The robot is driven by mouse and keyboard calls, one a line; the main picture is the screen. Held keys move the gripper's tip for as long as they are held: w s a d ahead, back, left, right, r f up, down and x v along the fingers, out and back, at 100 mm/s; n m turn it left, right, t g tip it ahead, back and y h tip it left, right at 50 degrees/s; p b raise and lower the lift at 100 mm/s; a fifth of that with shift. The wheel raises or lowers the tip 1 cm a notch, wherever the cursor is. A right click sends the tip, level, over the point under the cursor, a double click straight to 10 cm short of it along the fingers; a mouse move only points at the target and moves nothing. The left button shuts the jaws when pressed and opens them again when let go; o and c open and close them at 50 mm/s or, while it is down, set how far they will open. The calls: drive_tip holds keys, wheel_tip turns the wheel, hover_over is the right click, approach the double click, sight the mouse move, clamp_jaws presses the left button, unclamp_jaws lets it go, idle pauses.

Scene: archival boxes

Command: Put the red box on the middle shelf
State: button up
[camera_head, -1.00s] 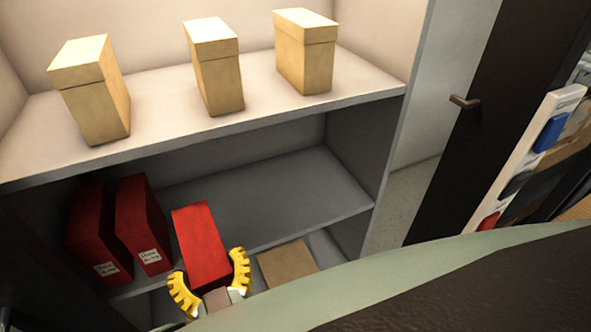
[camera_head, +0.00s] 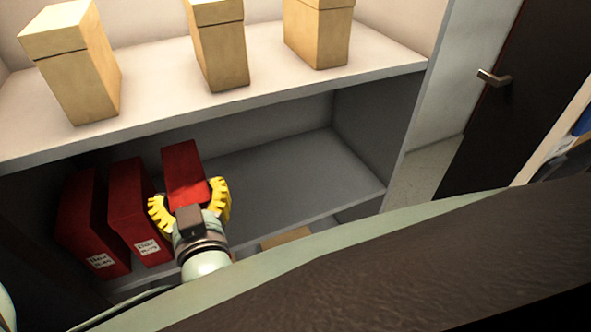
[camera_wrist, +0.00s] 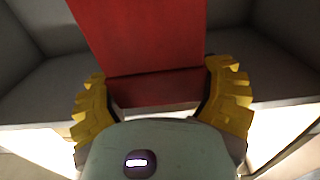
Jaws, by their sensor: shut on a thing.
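The red box (camera_head: 184,168) is between the yellow fingers of my gripper (camera_head: 190,203), which is shut on it. In the head view it is at the middle shelf (camera_head: 285,190), to the right of two other red boxes. In the wrist view the red box (camera_wrist: 140,40) fills the top centre, with a yellow finger of my gripper (camera_wrist: 160,105) on each side. My gripper hides the box's lower front in the head view. I cannot tell whether the box's underside touches the shelf.
Two red boxes with white labels, one at far left (camera_head: 82,220) and one nearer (camera_head: 135,210), stand upright on the middle shelf. The shelf is clear to the right. Several tan boxes (camera_head: 220,55) stand on the shelf above. A cardboard box (camera_head: 287,237) shows below.

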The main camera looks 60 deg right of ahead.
sight(179, 157)
drive_tip(key=b+x, duration=0.2)
drive_tip(key=x, duration=0.6)
drive_tip(key=shift+w+r, duration=0.1)
drive_tip(key=shift+w, duration=0.1)
drive_tip(key=shift+w+d+b, duration=0.2)
drive_tip(key=shift+w+b, duration=0.2)
drive_tip(key=shift+w, duration=0.05)
wheel_tip(179, 157, down, 7)
drive_tip(key=shift+p, duration=0.35)
drive_tip(key=o, duration=1.3)
drive_tip(key=shift+w+d, duration=0.1)
drive_tip(key=shift+c, duration=0.2)
drive_tip(key=v, duration=1.2)
drive_tip(key=shift+d, duration=0.1)
